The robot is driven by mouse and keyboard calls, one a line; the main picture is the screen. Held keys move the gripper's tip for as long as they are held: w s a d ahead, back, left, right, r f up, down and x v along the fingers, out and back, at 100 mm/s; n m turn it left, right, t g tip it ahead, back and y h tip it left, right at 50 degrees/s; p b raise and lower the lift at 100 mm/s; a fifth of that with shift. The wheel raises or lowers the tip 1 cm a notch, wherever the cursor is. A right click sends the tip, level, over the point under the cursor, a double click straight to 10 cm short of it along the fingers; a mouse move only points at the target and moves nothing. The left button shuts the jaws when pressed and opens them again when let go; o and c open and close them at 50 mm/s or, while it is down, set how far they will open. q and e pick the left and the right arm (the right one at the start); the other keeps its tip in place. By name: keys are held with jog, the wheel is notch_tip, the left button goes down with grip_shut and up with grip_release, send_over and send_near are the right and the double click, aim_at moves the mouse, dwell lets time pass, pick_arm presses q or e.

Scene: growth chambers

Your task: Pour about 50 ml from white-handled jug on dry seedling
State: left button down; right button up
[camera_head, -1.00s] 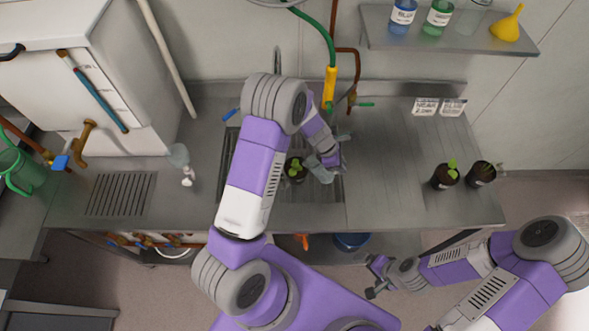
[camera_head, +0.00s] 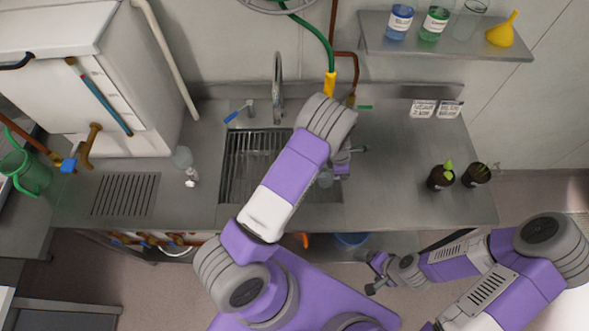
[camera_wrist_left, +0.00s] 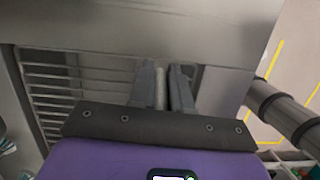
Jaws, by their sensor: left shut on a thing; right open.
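My left gripper (camera_head: 342,163) is over the right side of the sink, mostly behind its own wrist. In the left wrist view its fingers (camera_wrist_left: 161,88) are shut on a pale upright strip, which looks like the white handle of the jug (camera_wrist_left: 160,90). A clear greyish body, probably the jug (camera_head: 325,180), shows just below the gripper; its water level cannot be read. Two potted seedlings (camera_head: 440,177) (camera_head: 476,175) stand on the counter at the right. A potted seedling seen earlier in the sink is now hidden behind my left arm. My right gripper (camera_head: 373,274) is open and empty, in front of the counter.
The sink grate (camera_head: 245,170) lies left of my arm, with a tap (camera_head: 278,85) behind it. A spray bottle (camera_head: 187,168) stands to its left. A shelf (camera_head: 450,50) holds bottles and a yellow funnel (camera_head: 502,32). The counter between sink and seedlings is clear.

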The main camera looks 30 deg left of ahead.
pick_arm(q)
jog(key=shift+w+d+f+y, duration=0.15)
jog(key=shift+d+f+y, duration=0.05)
jog(key=shift+d+y, duration=0.2)
jog(key=shift+w+d+f+g+y, duration=0.15)
jog(key=shift+f+g+y, duration=0.15)
jog(key=shift+f+y, duration=0.2)
jog(key=shift+w+d+f+g+y, duration=0.1)
jog(key=shift+f+g+y, duration=0.2)
jog(key=shift+f+y, duration=0.15)
dwell(0.3)
